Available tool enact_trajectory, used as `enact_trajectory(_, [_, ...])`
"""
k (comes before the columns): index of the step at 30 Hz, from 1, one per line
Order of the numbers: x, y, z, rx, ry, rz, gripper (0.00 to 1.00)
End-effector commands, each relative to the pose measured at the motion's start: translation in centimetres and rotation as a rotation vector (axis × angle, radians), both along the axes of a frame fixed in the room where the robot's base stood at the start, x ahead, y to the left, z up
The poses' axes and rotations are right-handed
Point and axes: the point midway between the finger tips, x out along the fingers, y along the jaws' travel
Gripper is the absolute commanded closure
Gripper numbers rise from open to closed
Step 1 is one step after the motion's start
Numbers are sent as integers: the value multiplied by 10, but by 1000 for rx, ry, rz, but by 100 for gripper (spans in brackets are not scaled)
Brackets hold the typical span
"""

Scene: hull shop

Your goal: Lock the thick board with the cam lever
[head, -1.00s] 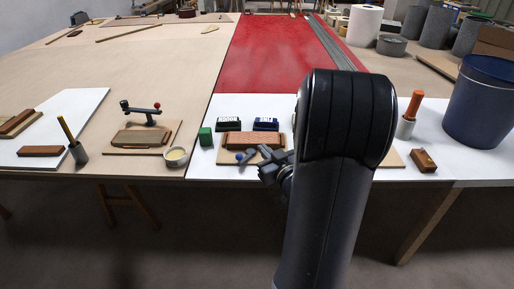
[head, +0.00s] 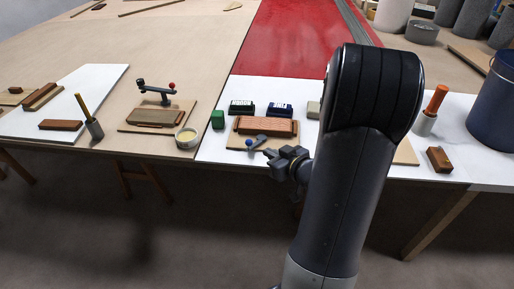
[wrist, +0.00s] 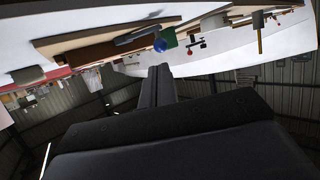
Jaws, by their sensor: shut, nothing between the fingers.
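The thick reddish-brown board (head: 266,125) lies on a pale wooden base (head: 233,143) at the front of the white table section. A grey cam lever (head: 259,140) with a blue ball knob (head: 249,143) lies along the board's front side, its knob toward the front left. In the wrist view the lever (wrist: 138,36) and blue knob (wrist: 160,45) show beyond my fingers, apart from them. My gripper (head: 267,153) is shut and empty, just in front and right of the knob at the table's front edge. I cannot tell whether the lever presses the board.
A green block (head: 217,119) and two labelled dark blocks, black (head: 241,107) and blue (head: 280,109), stand around the board. Left are a cup (head: 186,137) and another clamp with a red knob (head: 172,86).

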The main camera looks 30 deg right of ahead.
Motion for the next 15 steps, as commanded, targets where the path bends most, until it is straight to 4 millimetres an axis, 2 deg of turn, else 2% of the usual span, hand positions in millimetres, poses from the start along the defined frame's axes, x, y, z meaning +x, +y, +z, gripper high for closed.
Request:
enact_trajectory(3, [23, 5, -10, 0, 1, 5, 100])
enact_trajectory(9, [53, 10, -19, 0, 0, 3, 100])
enact_trajectory(15, [68, 12, -24, 0, 0, 1, 100])
